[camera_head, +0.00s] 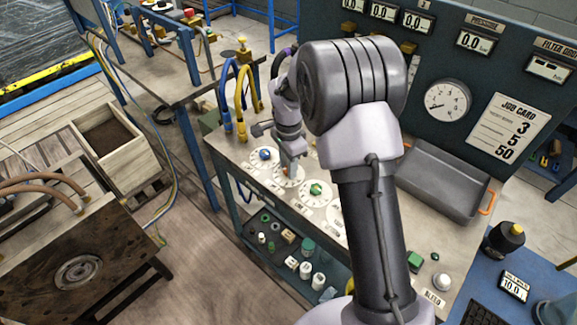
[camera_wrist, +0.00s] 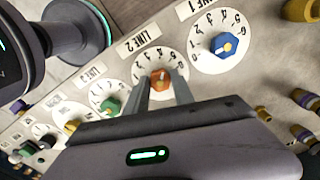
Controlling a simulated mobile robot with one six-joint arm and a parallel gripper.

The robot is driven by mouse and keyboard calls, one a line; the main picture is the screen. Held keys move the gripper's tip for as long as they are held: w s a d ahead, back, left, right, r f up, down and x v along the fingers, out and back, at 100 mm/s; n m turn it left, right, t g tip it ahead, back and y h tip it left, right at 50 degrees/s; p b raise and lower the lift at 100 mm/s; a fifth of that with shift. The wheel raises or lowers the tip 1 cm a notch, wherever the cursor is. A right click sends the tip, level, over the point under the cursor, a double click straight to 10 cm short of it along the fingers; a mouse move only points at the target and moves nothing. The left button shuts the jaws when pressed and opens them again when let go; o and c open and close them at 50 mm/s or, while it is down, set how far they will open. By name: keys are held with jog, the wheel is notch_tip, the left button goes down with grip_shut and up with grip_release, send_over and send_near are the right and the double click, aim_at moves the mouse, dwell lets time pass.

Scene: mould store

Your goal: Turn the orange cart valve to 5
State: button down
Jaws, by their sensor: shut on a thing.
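The orange cart valve (camera_wrist: 161,82) is a small orange knob on a white numbered dial (camera_wrist: 167,60) marked LINE 2, seen in the wrist view. My gripper (camera_wrist: 162,86) has its two fingers on either side of the knob and is shut on it. In the head view my gripper (camera_head: 290,170) reaches down to the same dial (camera_head: 277,179) on the cart top; the knob is mostly hidden there. The fingers cover the lower part of the dial in the wrist view, and I cannot tell for certain which number the knob points at.
A blue valve (camera_wrist: 226,44) sits on the LINE 1 dial, and a green valve (camera_wrist: 110,105) on the LINE 3 dial, close on either side. Yellow and blue hoses (camera_head: 240,100) rise behind. A job card (camera_head: 508,135) reads 3, 5, 50. A grey tray (camera_head: 440,187) lies right.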

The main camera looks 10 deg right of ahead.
jog(key=shift+w+m, duration=0.1)
jog(key=shift+m, duration=1.2)
jog(key=c, duration=1.1)
grip_release()
jog(key=shift+r, duration=0.1)
notch_tip(320, 180, up, 17)
jog(key=p, duration=0.6)
jog(key=shift+r, duration=0.15)
